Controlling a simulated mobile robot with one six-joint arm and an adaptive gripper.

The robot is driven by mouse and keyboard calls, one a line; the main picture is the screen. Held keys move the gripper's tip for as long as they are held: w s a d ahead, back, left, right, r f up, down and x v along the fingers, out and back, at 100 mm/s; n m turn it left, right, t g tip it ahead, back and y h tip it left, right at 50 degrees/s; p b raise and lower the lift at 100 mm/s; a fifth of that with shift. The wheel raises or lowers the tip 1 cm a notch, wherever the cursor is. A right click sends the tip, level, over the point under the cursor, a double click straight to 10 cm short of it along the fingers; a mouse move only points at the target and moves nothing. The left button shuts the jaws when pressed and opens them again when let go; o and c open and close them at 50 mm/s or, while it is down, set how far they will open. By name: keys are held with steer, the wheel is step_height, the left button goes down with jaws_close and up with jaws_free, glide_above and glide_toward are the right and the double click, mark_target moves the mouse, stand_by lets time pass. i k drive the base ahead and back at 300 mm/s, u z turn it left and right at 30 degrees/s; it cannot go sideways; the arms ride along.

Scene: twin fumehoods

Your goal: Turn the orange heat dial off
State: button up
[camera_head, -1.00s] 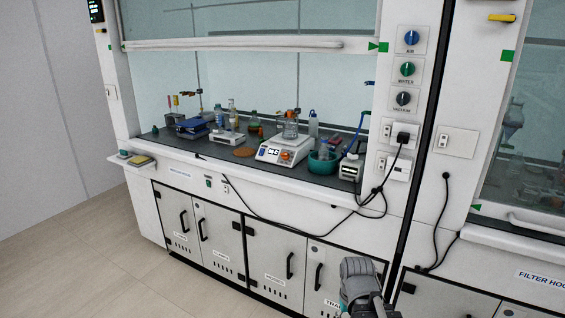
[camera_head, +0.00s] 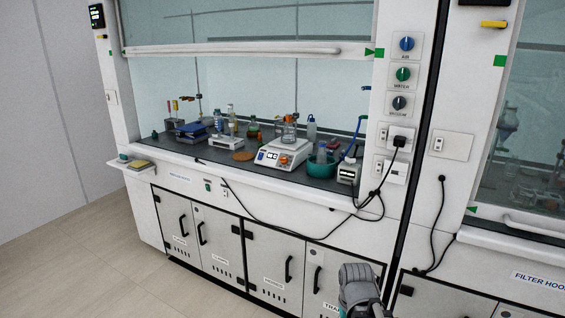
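A white hotplate (camera_head: 271,163) with a small display stands on the dark worktop of the left fumehood. The orange heat dial (camera_head: 283,160) is on its front face, right of the display; its setting is too small to read. A glass vessel (camera_head: 289,133) with orange parts sits on the hotplate's top. Part of my arm (camera_head: 357,287) shows at the bottom, right of centre, in front of the lower cabinets and well below and away from the hotplate. My gripper's fingers cannot be made out.
The sash (camera_head: 240,50) is raised, leaving an opening over the worktop. A teal bowl (camera_head: 322,168) stands close right of the hotplate, and a cork ring (camera_head: 242,156) lies to its left. A black cable (camera_head: 290,232) hangs across the front. Floor at left is clear.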

mark_target(284, 160)
steer(key=u, duration=0.35)
steer(key=i, duration=1)
steer(key=z, duration=0.1)
